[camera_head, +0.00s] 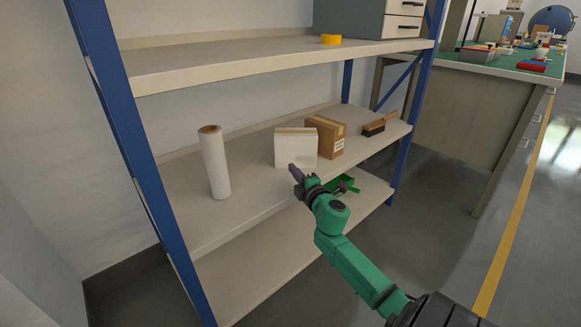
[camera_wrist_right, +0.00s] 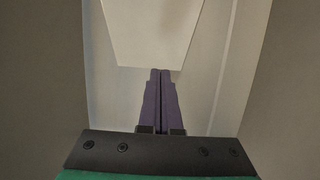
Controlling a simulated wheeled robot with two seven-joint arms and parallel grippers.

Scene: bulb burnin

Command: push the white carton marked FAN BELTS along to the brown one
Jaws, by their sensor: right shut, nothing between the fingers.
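The white carton (camera_head: 295,150) stands upright on the middle shelf, with a tan strip along its top. No lettering on it can be read from here. The brown carton (camera_head: 325,136) stands just to its right, and I cannot tell whether they touch. My right gripper (camera_head: 293,170) is shut and empty, in front of the white carton's lower part. In the right wrist view its closed purple fingers (camera_wrist_right: 160,98) point at the lower edge of a pale face, likely the white carton (camera_wrist_right: 152,30). Contact cannot be told. My left gripper is not in view.
A white roll (camera_head: 215,163) stands left on the middle shelf (camera_head: 255,196). A brush (camera_head: 380,124) lies right of the brown carton. A green item (camera_head: 345,184) is on the lower shelf. Blue posts (camera_head: 118,110) frame the rack; the upper shelf (camera_head: 250,62) hangs above.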

